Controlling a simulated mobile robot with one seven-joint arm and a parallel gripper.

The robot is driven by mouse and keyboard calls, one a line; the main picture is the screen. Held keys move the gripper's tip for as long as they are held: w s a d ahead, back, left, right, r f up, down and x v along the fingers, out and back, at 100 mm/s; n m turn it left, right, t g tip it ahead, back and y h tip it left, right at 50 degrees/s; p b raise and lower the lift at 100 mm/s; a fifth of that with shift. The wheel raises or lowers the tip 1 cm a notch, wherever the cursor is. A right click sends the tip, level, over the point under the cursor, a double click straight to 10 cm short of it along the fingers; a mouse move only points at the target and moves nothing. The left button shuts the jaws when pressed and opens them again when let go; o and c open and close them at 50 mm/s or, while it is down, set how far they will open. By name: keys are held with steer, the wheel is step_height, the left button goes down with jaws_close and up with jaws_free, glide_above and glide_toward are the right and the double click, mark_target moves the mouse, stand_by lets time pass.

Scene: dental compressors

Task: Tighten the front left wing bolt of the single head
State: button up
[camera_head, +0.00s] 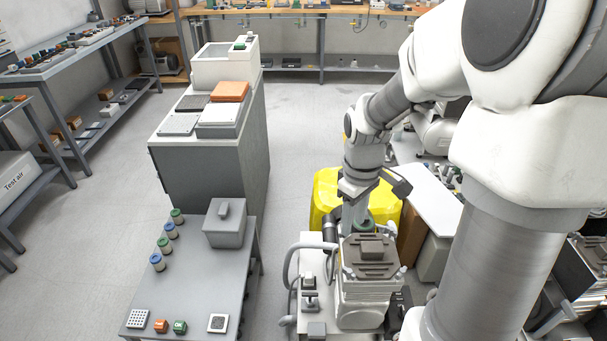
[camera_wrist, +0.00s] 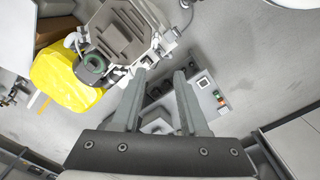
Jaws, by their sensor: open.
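The single head (camera_head: 366,249) is a pale block with a ribbed brown-grey top plate, standing in the lower middle of the head view. In the wrist view its ribbed top (camera_wrist: 122,32) is at the upper left, beyond my left finger. Small pale fittings show along its edge, but I cannot tell which is the front left wing bolt. My gripper (camera_wrist: 160,74) is open and empty, its two fingers apart, with the compressor's base and the floor showing between and beyond them. In the head view my wrist is just behind the head, and the fingertips are not clear.
A grey table (camera_head: 200,285) with jars and small blocks stands to the left, with a tall grey cabinet (camera_head: 220,140) beyond. Open floor lies between the benches.

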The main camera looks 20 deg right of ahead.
steer(key=d+f, duration=0.1)
steer(key=f, duration=0.1)
steer(key=b, duration=0.6)
glide_toward(349, 272)
step_height(349, 272, down, 9)
steer(key=shift+w+d+r, duration=0.15)
jaws_close()
